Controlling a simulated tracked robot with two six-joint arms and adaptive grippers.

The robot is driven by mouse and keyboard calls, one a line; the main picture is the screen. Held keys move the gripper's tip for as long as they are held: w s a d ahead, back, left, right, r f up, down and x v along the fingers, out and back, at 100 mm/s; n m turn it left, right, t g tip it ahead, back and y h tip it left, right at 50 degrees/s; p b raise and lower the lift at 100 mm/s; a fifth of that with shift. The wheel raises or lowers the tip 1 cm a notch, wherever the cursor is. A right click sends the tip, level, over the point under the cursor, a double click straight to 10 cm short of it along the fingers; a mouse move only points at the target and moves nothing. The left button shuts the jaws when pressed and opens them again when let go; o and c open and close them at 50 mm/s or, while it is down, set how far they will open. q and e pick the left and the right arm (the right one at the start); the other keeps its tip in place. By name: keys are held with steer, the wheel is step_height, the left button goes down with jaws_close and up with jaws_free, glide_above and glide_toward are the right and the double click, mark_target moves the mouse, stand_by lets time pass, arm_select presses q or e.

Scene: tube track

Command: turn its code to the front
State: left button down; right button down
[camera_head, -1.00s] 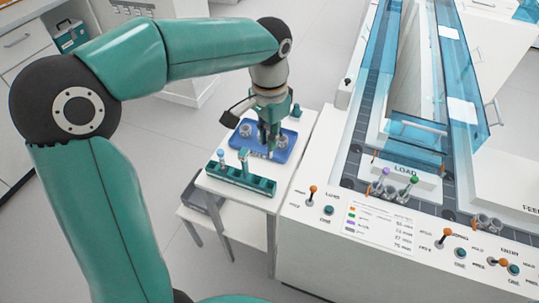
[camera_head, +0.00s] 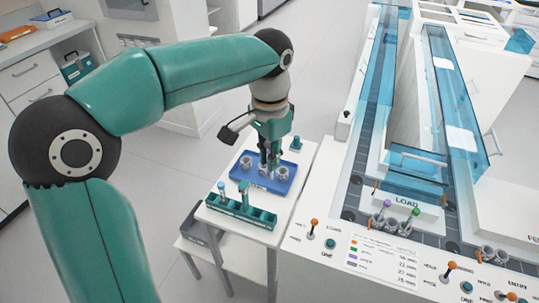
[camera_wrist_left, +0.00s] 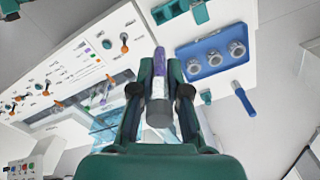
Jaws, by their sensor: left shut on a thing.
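My left gripper (camera_head: 269,168) is above the blue tray (camera_head: 262,185) on the small white table. In the left wrist view the gripper (camera_wrist_left: 160,92) is shut on a tube (camera_wrist_left: 159,86) with a purple top, a pale body and a dark grey end. The tube lies between the two fingers. I cannot make out a code on its visible side. Grey round holders (camera_head: 247,163) stand in the tray, and the wrist view shows them (camera_wrist_left: 212,56) too. My right gripper is not in view.
A teal rack (camera_head: 262,217) with a blue-topped tube (camera_head: 221,187) stands at the table's front.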

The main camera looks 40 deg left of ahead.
arm_select(q)
steer(key=shift+f+b, duration=6.6)
steer(key=shift+f, duration=2.85)
steer(key=n, duration=0.4)
steer(key=shift+n, duration=0.3)
steer(key=n, duration=0.6)
steer(key=shift+p, duration=0.3)
steer(key=n, duration=0.4)
steer(key=shift+n, duration=0.3)
steer(key=n, duration=0.5)
steer(key=shift+f, duration=0.15)
steer(key=c, duration=1.1)
jaws_free()
